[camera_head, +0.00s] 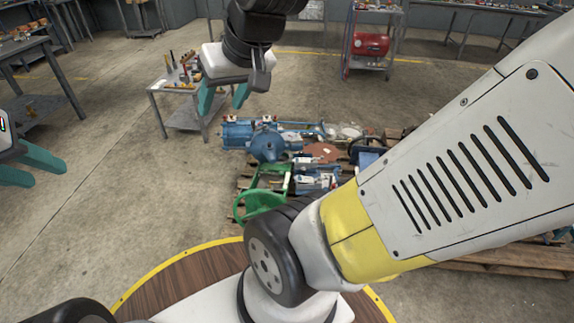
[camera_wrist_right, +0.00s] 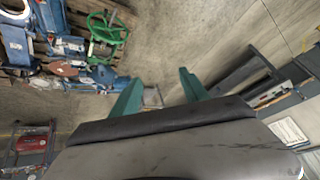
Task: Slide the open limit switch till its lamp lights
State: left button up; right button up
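A blue cylinder assembly (camera_head: 237,133) lies on the pallet in the head view, with two small whitish boxes (camera_head: 266,119) on top. They may be switches, but they are too small to tell, and I can make out no lit lamp. My right gripper (camera_head: 224,101) is above and left of the pallet in the head view, its teal fingers apart. It also shows in the right wrist view (camera_wrist_right: 160,92), empty. My left gripper (camera_head: 46,174) is at the left edge of the head view, fingers apart and empty, far from the pallet.
A green handwheel (camera_head: 259,203) and other parts crowd the pallet, partly hidden by my right arm. A grey table (camera_head: 172,88) with tools stands behind my right gripper. A red compressor (camera_head: 370,44) sits on a cart further back.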

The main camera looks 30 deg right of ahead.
jog(key=shift+o, duration=1.1)
jog(key=shift+r, duration=0.1)
jog(key=v, duration=0.7)
jog(key=shift+s+r, duration=0.25)
jog(key=shift+r, duration=0.05)
jog(key=a+f, duration=0.3)
jog(key=f, duration=0.3)
jog(key=shift+a+f, duration=0.2)
jog(key=shift+a, duration=0.15)
jog(key=shift+o, duration=0.2)
